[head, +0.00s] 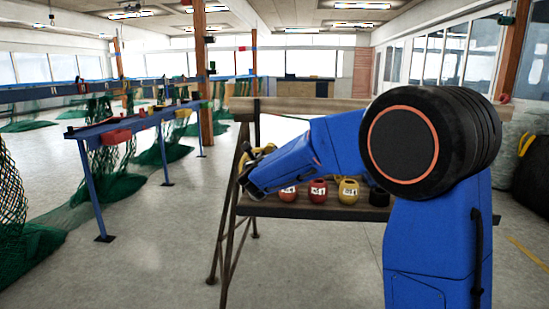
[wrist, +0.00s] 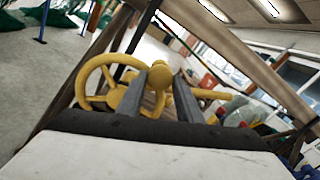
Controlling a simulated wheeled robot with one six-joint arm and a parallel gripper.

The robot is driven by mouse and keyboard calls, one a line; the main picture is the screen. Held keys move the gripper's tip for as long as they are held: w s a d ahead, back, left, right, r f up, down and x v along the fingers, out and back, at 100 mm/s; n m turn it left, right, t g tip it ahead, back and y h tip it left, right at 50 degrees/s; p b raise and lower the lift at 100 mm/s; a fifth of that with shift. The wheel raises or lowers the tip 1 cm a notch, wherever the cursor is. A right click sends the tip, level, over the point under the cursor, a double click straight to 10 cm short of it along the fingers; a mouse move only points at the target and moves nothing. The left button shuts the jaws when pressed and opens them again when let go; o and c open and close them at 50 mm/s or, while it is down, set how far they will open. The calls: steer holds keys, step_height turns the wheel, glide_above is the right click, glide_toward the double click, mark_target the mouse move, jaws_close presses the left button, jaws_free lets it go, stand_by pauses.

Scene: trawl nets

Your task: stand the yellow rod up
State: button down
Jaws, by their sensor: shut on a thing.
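The yellow rod (wrist: 160,80) shows between the grey fingers of my gripper (wrist: 159,72) in the wrist view, with a rounded part at the jaws. My gripper is shut on it. A yellow length also sticks out to the right beyond the right finger. A yellow spoked wheel (wrist: 108,82) is just left of the fingers, partly hidden by the left one. In the head view my blue arm reaches left, and yellow parts (head: 264,150) show around its end. The arm hides most of the grip there, so the rod's tilt is hard to tell.
A wooden stand (head: 300,210) bears red pots (head: 317,192), a yellow pot (head: 348,191) and a black one close to my arm. A blue rail table (head: 130,122) with green netting (head: 25,250) stands at left. The floor between is clear.

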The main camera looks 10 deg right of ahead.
steer(key=w+a+f+n, duration=0.2)
steer(key=w+a+n, duration=0.1)
steer(key=a+n, duration=0.8)
steer(key=shift+w+f+n, duration=0.15)
steer(key=shift+w+n, duration=0.05)
steer(key=shift+n, duration=1)
steer(key=c, duration=1.3)
jaws_free()
steer(key=shift+f, duration=0.1)
steer(key=shift+o, duration=0.2)
steer(key=v, duration=1.7)
steer(key=shift+s, duration=0.15)
